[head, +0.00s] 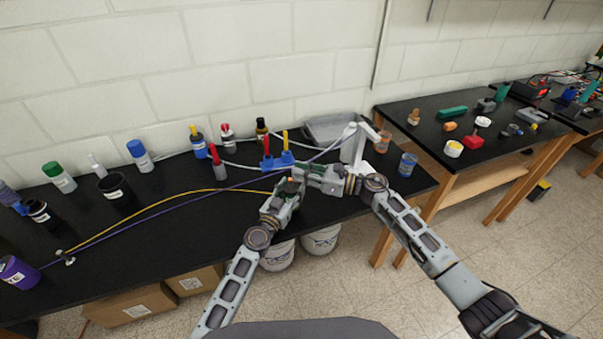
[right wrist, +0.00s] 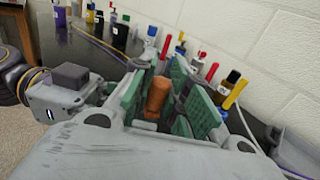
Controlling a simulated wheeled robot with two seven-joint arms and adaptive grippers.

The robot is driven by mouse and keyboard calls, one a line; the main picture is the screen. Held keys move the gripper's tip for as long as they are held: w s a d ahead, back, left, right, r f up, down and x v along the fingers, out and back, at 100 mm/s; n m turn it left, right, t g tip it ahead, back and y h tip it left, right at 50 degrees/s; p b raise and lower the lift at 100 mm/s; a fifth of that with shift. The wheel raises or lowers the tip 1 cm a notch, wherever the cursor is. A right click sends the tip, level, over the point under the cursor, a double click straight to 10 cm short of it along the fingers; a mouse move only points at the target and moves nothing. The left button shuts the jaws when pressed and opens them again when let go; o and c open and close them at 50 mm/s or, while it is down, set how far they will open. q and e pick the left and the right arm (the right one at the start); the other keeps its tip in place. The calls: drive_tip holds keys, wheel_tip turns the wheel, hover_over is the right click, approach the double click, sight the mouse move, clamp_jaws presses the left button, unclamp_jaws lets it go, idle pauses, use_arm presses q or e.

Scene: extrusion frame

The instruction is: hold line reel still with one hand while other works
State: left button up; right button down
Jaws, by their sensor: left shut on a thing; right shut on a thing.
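A purple reel (head: 18,270) with a white label stands at the far left of the black bench. A purple line (head: 165,202) and a yellow line (head: 165,201) run from near it toward my grippers. My left gripper (head: 291,184) is shut at the bench's front right, but what it holds is hidden. My right gripper (head: 312,177) meets it from the right. In the right wrist view, its green-padded fingers flank a short brown piece (right wrist: 158,95), and my left gripper (right wrist: 75,92) shows beside it. I cannot tell whether the brown piece belongs to a reel.
A blue holder (head: 278,160) with upright red and yellow tools stands just behind my grippers. Bottles and a black cup (head: 115,188) line the bench. Bench space left of my grippers is mostly clear.

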drive_tip(key=shift+w+f+n+g+y, duration=0.1)
drive_tip(key=shift+w+n+g+y, duration=0.2)
drive_tip(key=shift+n+g, duration=0.55)
drive_tip(key=shift+w+f+n+g+y, duration=0.15)
drive_tip(key=shift+n+g+y, duration=0.25)
drive_tip(key=shift+g, duration=0.75)
drive_tip(key=shift+r+n+g, duration=0.1)
drive_tip(key=shift+n+g, duration=0.25)
drive_tip(key=shift+g, duration=0.15)
drive_tip(key=c, duration=1.3)
unclamp_jaws()
drive_tip(key=shift+d+r, duration=0.1)
drive_tip(key=shift+r, duration=0.05)
drive_tip(key=shift+c, duration=0.2)
drive_tip(key=shift+d, duration=0.1)
drive_tip(key=s+d, duration=0.1)
drive_tip(key=d, duration=1)
drive_tip(key=shift+d, duration=0.35)
